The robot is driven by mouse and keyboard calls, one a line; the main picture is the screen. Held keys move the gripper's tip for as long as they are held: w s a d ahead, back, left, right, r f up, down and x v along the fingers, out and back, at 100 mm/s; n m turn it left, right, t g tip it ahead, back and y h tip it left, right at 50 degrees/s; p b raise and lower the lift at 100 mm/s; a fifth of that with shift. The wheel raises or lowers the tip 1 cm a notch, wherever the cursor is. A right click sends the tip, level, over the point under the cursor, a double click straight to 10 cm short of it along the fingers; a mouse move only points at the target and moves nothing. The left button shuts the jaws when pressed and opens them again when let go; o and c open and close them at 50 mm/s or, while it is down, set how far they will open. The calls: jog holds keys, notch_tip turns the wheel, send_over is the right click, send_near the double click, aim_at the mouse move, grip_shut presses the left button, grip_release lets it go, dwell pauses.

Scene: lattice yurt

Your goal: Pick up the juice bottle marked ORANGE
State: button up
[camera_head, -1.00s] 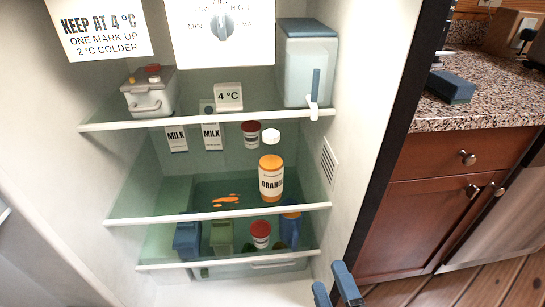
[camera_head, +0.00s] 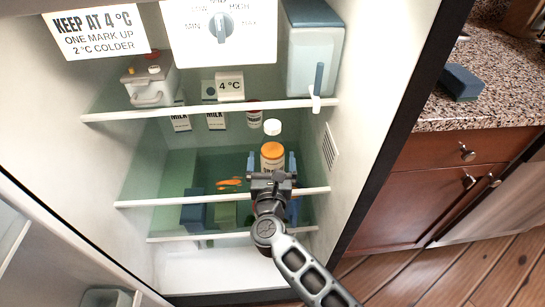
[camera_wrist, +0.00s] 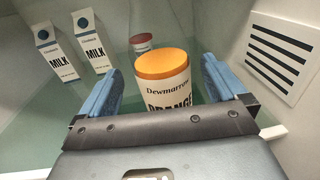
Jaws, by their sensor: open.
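The juice bottle marked ORANGE (camera_head: 272,157) stands upright on the middle fridge shelf. It has an orange top and a white label. In the wrist view the bottle (camera_wrist: 165,82) shows between the two blue fingers, its label partly readable and its lower part hidden behind my gripper's body. My gripper (camera_head: 272,165) is open, with one blue finger on each side of the bottle. In the wrist view my gripper (camera_wrist: 165,85) shows gaps between the fingers and the bottle. I cannot tell how far along the fingers the bottle stands.
Two milk cartons (camera_wrist: 93,45) stand behind on the left, and a red-lidded jar (camera_wrist: 142,41) stands behind the bottle. The shelf above (camera_head: 210,110) hangs over the arm's reach space. Orange pieces (camera_head: 229,183) lie left of the bottle. A vented side wall (camera_head: 329,153) is on the right.

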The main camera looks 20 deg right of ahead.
jog(key=x, duration=0.5)
jog(key=shift+f, duration=0.25)
jog(key=shift+r, duration=0.1)
jog(key=c, duration=1.6)
